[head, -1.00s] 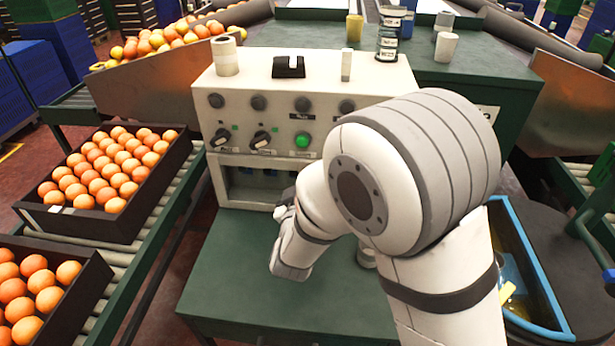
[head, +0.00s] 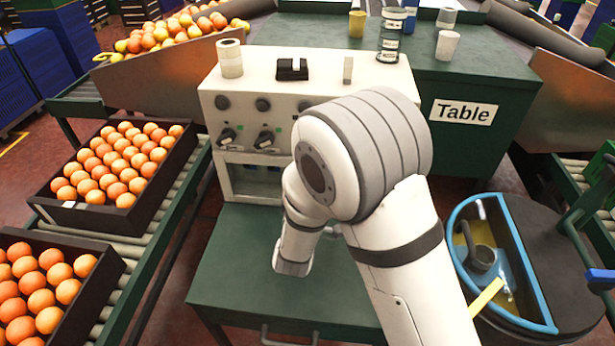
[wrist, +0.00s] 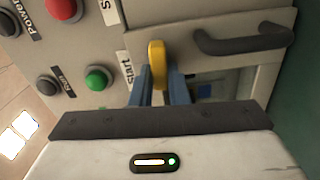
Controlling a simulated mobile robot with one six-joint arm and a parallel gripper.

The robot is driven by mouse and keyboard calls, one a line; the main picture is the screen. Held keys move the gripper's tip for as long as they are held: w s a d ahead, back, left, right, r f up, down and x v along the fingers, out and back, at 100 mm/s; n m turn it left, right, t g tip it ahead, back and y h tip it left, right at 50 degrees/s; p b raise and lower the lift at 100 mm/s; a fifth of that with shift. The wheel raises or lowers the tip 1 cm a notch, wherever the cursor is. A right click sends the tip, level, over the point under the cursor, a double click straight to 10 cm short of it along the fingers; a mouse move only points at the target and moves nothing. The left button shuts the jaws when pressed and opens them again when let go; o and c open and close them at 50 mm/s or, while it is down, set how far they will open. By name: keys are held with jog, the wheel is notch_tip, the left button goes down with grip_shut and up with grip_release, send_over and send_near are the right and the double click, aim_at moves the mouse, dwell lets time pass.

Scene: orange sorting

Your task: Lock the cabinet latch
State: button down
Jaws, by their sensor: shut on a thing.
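The cabinet is a cream-white control box (head: 225,108) on the green table. In the wrist view, a yellow latch (wrist: 157,60) sits on the cabinet's front, beside a dark bar handle (wrist: 243,40). My gripper (wrist: 159,82) has its two blue fingers on either side of the latch and is shut on it. The latch stands roughly upright in that picture. In the head view, my arm hides both the gripper and the latch.
A green button (wrist: 97,78) and a red button (wrist: 62,10) lie close left of the fingers in the wrist view. Crates of oranges (head: 180,182) stand on the left conveyor. A blue-rimmed bin (head: 545,300) is at right. The green tabletop (head: 225,285) is mostly clear.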

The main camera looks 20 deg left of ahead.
jog(key=shift+f+n, duration=0.1)
jog(key=shift+n, duration=0.5)
jog(key=c, duration=1.4)
grip_release()
jog(key=v, duration=0.7)
jog(key=shift+s+p, duration=0.3)
jog(key=shift+s, duration=0.05)
jog(key=shift+d, duration=0.1)
